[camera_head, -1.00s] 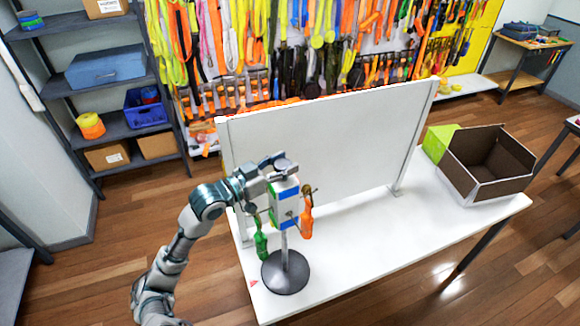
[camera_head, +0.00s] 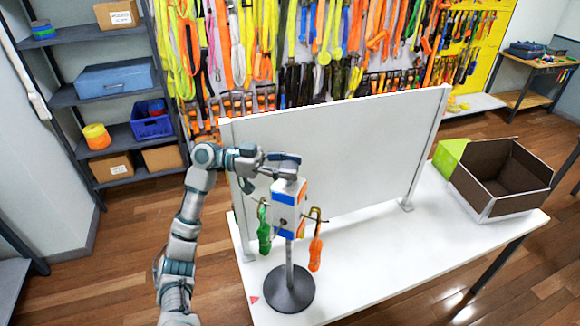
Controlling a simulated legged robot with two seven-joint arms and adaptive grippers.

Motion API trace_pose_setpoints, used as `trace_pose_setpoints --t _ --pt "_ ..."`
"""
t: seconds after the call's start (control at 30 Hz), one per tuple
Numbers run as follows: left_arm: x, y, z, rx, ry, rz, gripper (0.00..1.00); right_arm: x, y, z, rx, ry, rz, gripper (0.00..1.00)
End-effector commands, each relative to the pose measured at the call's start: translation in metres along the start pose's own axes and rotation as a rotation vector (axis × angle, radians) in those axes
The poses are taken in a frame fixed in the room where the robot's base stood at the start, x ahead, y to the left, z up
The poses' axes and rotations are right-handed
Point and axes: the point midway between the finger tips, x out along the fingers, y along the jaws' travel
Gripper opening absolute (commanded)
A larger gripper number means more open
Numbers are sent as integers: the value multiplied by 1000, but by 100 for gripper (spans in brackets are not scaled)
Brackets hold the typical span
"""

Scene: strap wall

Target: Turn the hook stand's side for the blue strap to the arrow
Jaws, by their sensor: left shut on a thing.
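The hook stand (camera_head: 289,268) stands upright on the white table, with a round dark base and a grey post. Its head (camera_head: 288,208) is a white block with blue bands on the side facing me and some orange at its right edge. A green strap bundle (camera_head: 264,232) hangs from a hook on the left, and an orange one (camera_head: 315,252) from a hook on the right. A small red arrow mark (camera_head: 254,299) lies on the table left of the base. My left gripper (camera_head: 286,172) is shut on the top of the stand's head; its fingertips are partly hidden. My right gripper is out of view.
A white upright panel (camera_head: 345,150) stands close behind the stand. A green box (camera_head: 449,156) and an open brown box (camera_head: 508,178) sit at the table's right end. The table (camera_head: 385,255) right of the stand is clear.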

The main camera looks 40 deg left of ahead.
Motion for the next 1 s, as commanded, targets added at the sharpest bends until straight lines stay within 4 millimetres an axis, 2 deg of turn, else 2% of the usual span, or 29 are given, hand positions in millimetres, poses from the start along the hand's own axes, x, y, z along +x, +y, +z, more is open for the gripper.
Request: trace_pose_setpoints --t 0.4,0.93,0.97,1.0 --pt "0 -1 0 -3 -1 171 0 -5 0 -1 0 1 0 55" --pt "0 -1 1 -4 -2 190 0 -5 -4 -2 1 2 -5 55" --pt "0 -1 2 -4 -2 190 55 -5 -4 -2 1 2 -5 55" --pt "0 -1 2 -4 -2 190 65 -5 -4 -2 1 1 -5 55"
